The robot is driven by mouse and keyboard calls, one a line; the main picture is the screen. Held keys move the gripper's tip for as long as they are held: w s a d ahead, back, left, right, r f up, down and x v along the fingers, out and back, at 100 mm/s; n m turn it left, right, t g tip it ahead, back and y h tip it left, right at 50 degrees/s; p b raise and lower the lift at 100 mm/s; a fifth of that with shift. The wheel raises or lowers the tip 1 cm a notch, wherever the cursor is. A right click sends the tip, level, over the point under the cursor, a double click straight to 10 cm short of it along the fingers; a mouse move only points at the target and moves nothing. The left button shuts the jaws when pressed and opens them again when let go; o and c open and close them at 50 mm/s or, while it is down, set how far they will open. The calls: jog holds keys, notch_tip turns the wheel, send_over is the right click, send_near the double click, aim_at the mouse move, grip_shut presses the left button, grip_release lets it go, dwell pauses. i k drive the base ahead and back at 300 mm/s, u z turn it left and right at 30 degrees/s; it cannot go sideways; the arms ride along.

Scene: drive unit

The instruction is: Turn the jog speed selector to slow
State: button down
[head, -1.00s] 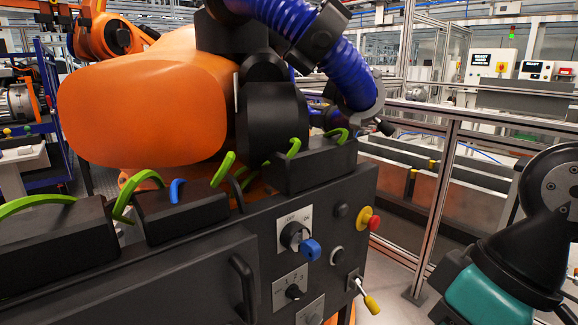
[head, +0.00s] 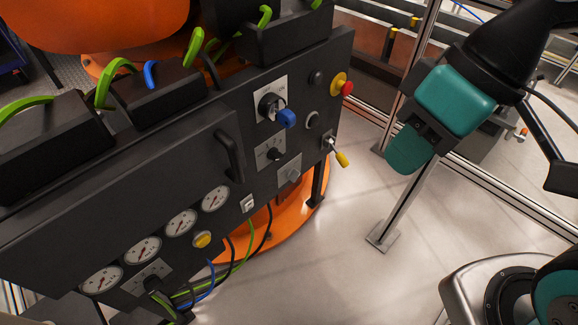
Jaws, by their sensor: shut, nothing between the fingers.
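The front of a dark control panel (head: 232,160) carries several controls. A small black knob (head: 273,153) on a light plate could be the jog speed selector; its lettering and setting are too small to read.
A yellow-tipped lever (head: 341,159) and a red and yellow emergency stop (head: 346,88) stick out at the panel's right side. A black handle (head: 229,157) and several gauges (head: 181,223) are to the left. A metal fence post (head: 402,205) stands behind my gripper. The floor in front is clear.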

aim_at(293, 175)
jog(key=z, duration=0.95)
jog(key=k, duration=0.35)
jog(key=u, duration=1.05)
